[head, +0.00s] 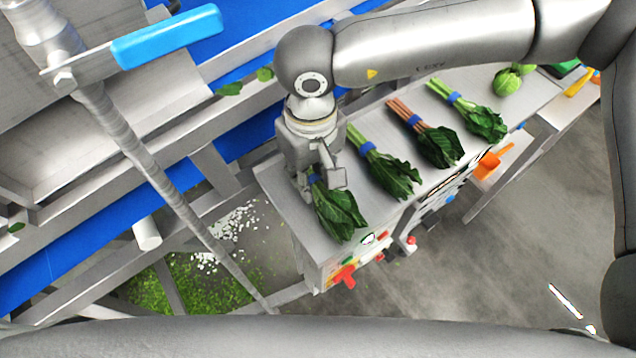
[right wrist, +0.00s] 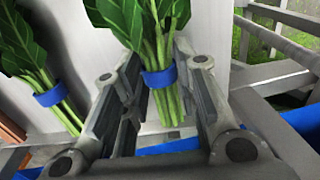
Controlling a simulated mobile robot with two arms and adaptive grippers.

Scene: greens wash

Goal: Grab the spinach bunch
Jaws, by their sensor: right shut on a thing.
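My right gripper (head: 325,178) is over the near left end of the steel counter. It is shut on the stems of a spinach bunch (head: 341,212), whose dark green leaves spread toward the counter's front edge. In the right wrist view the fingers (right wrist: 158,105) stand on both sides of the pale green stems, by the blue band (right wrist: 159,77). I cannot tell whether the bunch touches the counter. Another green-stemmed bunch (head: 391,172) lies just to the right. My left gripper is not in view.
A red-stemmed bunch (head: 437,145) and another green bunch (head: 480,119) lie farther along the counter (head: 285,190). Round green heads (head: 507,82) sit at the far end. A blue-handled lever (head: 165,36) and a slanting pipe stand at left. Red knobs (head: 345,276) stick out of the counter's front.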

